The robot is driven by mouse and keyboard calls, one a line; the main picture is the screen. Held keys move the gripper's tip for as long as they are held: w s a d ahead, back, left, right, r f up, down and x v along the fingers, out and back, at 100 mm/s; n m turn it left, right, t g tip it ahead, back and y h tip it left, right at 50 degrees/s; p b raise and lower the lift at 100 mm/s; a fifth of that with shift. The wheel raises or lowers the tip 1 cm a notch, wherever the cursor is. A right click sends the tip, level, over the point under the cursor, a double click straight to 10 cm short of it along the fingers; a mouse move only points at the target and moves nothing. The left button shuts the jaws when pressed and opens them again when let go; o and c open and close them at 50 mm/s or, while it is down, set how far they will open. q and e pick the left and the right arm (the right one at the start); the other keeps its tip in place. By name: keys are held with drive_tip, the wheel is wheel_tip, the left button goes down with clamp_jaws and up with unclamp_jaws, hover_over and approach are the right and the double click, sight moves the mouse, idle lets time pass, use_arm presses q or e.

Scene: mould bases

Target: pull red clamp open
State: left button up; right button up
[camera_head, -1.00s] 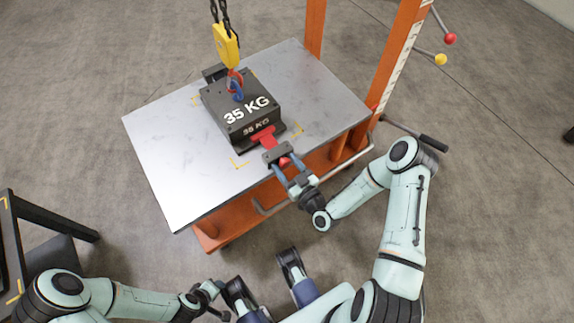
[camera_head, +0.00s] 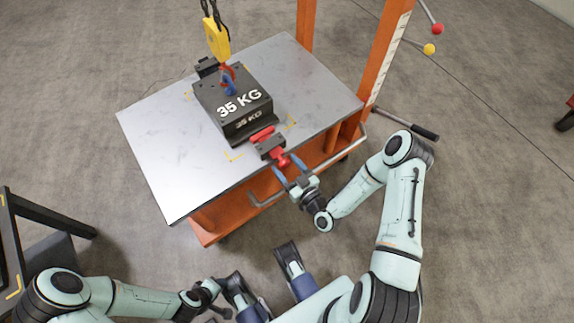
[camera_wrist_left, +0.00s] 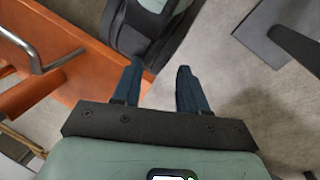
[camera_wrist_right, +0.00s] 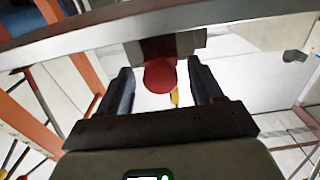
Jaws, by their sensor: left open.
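The red clamp (camera_head: 264,134) sits in a dark bracket at the table's front edge, beside the black block marked 35 KG (camera_head: 235,102). Its red knob (camera_head: 281,161) sticks out over the edge towards my right gripper (camera_head: 290,181). In the right wrist view, the round red knob (camera_wrist_right: 160,76) shows between the spread fingertips of my right gripper (camera_wrist_right: 160,78), with a gap on each side. My right gripper is open. My left gripper (camera_wrist_left: 158,75) is open and empty, low at the left, away from the table.
A yellow hook (camera_head: 218,40) on a chain reaches the block's top. The block stands on a grey metal table (camera_head: 165,150) with an orange frame (camera_head: 384,60). A handrail (camera_head: 262,202) runs along the table's front. The table's left part is clear.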

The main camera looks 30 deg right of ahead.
use_arm(q)
drive_tip(key=shift+s+d+r+g+p, duration=0.25)
drive_tip(key=shift+s+r+p, duration=0.15)
drive_tip(key=shift+s, duration=0.1)
drive_tip(key=shift+s+d+r+g+p, duration=0.15)
drive_tip(key=shift+s+d+r+p, duration=0.1)
drive_tip(key=shift+s+r, duration=0.2)
use_arm(e)
drive_tip(key=s+d, duration=0.1)
drive_tip(key=s, duration=1.2)
drive_tip(key=shift+s, duration=0.15)
use_arm(q)
drive_tip(key=shift+f, duration=0.1)
use_arm(e)
drive_tip(key=shift+d, duration=0.1)
